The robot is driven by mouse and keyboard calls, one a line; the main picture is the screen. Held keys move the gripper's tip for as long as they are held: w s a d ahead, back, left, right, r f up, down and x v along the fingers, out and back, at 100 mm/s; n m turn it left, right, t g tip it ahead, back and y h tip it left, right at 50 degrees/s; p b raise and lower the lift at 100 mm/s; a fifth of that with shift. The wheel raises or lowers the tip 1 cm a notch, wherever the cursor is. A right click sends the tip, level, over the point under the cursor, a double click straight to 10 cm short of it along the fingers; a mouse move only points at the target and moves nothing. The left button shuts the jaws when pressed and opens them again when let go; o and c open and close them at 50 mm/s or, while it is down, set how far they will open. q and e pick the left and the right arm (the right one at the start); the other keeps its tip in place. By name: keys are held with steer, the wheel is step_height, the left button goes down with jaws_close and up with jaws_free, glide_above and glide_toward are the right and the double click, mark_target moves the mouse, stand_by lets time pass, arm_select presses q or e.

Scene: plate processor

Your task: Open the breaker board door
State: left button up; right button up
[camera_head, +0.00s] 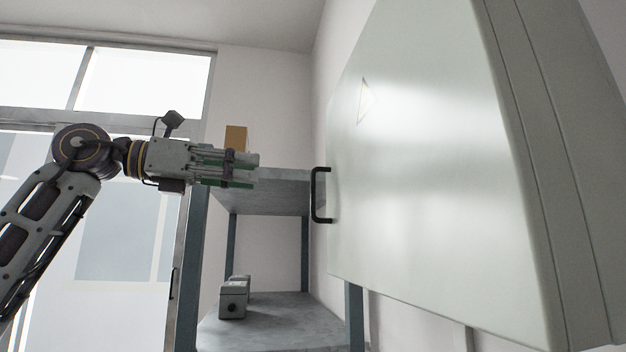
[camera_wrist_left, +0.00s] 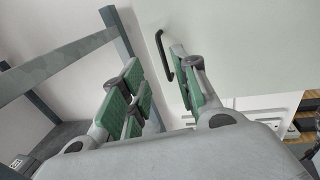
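The breaker board (camera_head: 430,150) is a large pale grey box on the wall at the right of the head view, and its door looks shut. A black bar handle (camera_head: 316,195) is on the door's left edge. My left gripper (camera_head: 257,170) points right toward the handle and stops short of it in the head view. In the left wrist view, the green-padded fingers of my left gripper (camera_wrist_left: 157,68) are apart with nothing between them. The handle (camera_wrist_left: 164,55) shows beyond the fingertips, near the right finger. My right gripper is in neither view.
A grey metal shelf unit (camera_head: 275,177) stands behind the gripper, left of the breaker board. A brown box (camera_head: 236,138) is on its top, and a grey box (camera_head: 233,299) is on the lower shelf. A bright window (camera_head: 145,85) is at the left.

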arm_select(q)
steer(key=p, duration=0.3)
glide_above(313, 218)
steer(key=shift+w, duration=0.3)
stand_by(0.4)
steer(key=shift+s, duration=0.1)
jaws_close()
